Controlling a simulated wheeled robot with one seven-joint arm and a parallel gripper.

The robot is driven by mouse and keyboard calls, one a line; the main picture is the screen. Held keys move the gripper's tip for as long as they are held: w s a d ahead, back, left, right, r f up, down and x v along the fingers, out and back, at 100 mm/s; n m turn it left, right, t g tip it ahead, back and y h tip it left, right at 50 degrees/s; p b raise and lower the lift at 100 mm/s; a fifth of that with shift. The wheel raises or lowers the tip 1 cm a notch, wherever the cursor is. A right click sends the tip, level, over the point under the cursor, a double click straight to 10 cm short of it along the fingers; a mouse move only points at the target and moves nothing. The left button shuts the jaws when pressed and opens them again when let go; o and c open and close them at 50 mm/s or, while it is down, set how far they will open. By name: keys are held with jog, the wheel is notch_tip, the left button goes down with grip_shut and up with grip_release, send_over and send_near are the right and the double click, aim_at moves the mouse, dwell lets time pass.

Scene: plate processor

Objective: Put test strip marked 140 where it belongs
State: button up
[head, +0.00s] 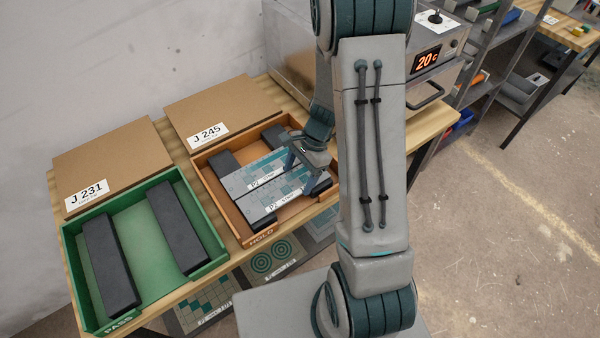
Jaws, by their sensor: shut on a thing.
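Two flat grey-and-teal patterned strips lie side by side over the orange HOLD tray (238,222), across its dark foam bars. The farther strip (250,173) and the nearer strip (268,197) each have a white label starting "P2". The rest of the print is too small to read, so I cannot tell which is marked 140. My gripper (303,168) is over the right part of the tray, shut on a strip. It seems to be the nearer one, but its fingertips are partly hidden. I cannot tell if that strip is lifted.
The green PASS tray (142,228) at left holds two dark foam bars and no strip. Cardboard boxes marked J 231 (105,160) and J 245 (225,105) stand behind the trays. A grey machine reading 20 C (427,60) is behind my arm. Patterned panels (270,258) show below the bench edge.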

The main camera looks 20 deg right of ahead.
jog(key=shift+s+f, duration=0.1)
jog(key=shift+f, duration=0.05)
jog(key=o, duration=0.5)
jog(key=shift+f, duration=0.15)
jog(key=o, duration=0.4)
jog(key=shift+o, duration=0.2)
jog(key=shift+r, duration=0.25)
